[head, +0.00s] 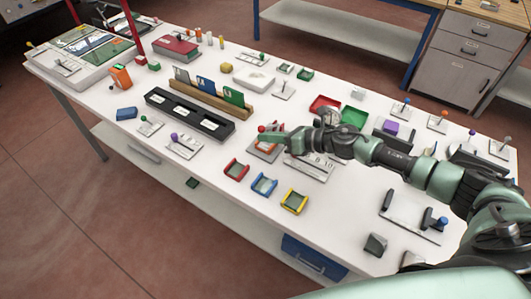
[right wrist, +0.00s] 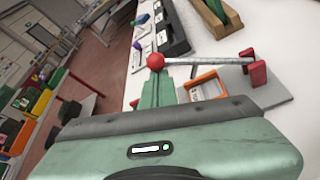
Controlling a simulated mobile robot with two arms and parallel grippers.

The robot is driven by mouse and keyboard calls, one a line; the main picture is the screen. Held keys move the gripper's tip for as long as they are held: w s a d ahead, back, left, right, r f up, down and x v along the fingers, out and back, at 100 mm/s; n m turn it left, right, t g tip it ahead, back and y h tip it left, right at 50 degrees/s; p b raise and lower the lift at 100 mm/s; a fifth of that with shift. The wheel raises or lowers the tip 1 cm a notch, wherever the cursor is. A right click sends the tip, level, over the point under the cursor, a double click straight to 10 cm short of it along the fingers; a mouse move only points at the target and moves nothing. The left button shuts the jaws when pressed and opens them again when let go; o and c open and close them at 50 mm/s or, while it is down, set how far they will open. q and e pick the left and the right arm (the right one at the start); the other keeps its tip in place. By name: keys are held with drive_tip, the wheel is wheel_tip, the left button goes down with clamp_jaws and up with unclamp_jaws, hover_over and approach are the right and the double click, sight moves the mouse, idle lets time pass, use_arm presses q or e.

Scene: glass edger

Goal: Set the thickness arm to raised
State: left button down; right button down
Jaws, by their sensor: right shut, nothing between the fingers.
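A lever with a red ball knob (right wrist: 156,61) and a silver rod (right wrist: 208,61) shows in the right wrist view; it looks like the thickness arm. Its rod runs across to a red bracket (right wrist: 256,72) on a grey base plate (right wrist: 268,97). In the head view, the red knob (head: 262,128) shows just left of my right gripper (head: 274,137). My right gripper is shut and empty. Its fingertips (right wrist: 158,88) are right at the knob in the wrist view; I cannot tell whether they touch it. My left gripper is out of view.
An orange frame (right wrist: 205,86) sits on the plate beside the rod. Red (head: 236,169), blue (head: 264,185) and yellow (head: 294,201) trays stand in front. A black slotted rack (head: 190,116) is to the left.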

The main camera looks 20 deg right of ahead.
drive_tip(key=w+d+r+m+y+b, duration=0.3)
drive_tip(key=w+d+r+m+b, duration=0.1)
drive_tip(key=r+m+b, duration=0.1)
drive_tip(key=shift+d+r+m+g, duration=0.35)
drive_tip(key=shift+d+m+g, duration=0.05)
drive_tip(key=shift+m, duration=0.1)
drive_tip(key=shift+s, duration=0.1)
idle(0.6)
wheel_tip(320, 180, up, 20)
drive_tip(key=b, duration=0.2)
idle(0.3)
